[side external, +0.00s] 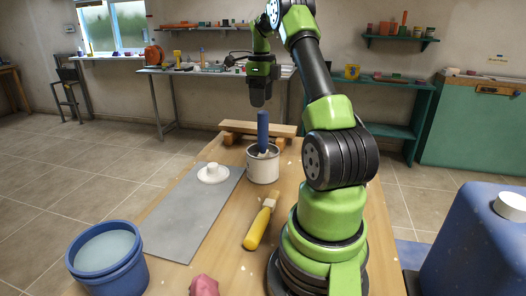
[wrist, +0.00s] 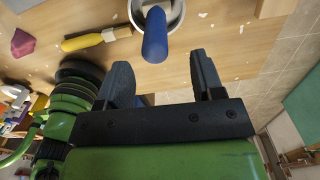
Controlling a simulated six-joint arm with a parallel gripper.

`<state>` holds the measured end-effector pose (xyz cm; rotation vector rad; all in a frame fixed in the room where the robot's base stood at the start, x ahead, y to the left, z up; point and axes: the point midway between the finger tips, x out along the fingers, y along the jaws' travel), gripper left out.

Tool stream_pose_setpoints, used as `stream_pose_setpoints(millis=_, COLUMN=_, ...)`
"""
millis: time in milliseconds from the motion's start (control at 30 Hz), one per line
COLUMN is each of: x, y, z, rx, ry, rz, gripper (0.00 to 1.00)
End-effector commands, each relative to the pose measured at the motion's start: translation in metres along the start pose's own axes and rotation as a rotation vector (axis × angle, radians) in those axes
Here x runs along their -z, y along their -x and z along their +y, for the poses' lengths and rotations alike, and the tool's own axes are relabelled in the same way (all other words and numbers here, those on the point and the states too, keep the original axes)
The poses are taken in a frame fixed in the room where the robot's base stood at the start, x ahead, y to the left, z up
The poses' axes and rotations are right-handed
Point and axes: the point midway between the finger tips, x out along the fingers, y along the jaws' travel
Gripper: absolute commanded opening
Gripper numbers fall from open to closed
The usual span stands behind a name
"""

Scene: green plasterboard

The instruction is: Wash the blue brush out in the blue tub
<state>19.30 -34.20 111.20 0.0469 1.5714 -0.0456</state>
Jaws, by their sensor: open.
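The blue brush (side external: 263,130) stands handle up, nearly upright, in a white can (side external: 262,172) on the wooden bench; its bristles are hidden inside the can. My gripper (side external: 259,104) is open and empty, pointing down just above the handle's top. In the wrist view the blue handle (wrist: 154,38) shows ahead of the gap between my open fingers (wrist: 160,76), nearer the left finger; I cannot tell whether they touch it. The blue tub (side external: 122,278) stands at the front left, holding pale, greyish liquid.
A yellow-handled brush (side external: 257,230) lies between the can and my base. A grey board (side external: 185,222) bears a white round piece (side external: 213,174). A reddish block (side external: 204,285) lies at the front edge. A wooden beam (side external: 283,130) lies behind the can. A big blue container (side external: 465,245) stands front right.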

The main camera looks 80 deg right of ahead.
Motion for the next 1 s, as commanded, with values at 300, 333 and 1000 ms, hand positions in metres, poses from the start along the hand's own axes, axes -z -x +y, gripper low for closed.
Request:
stream_pose_setpoints(millis=300, x=0.003, y=-0.029, z=0.004, rx=-0.004, ry=0.003, rz=0.001, gripper=0.61)
stream_pose_setpoints(millis=333, x=0.003, y=-0.032, z=0.005, rx=-0.003, ry=0.003, rz=0.001, gripper=0.61)
stream_pose_setpoints(millis=1000, x=0.006, y=-0.069, z=0.007, rx=0.003, ry=0.004, rz=-0.003, gripper=0.29)
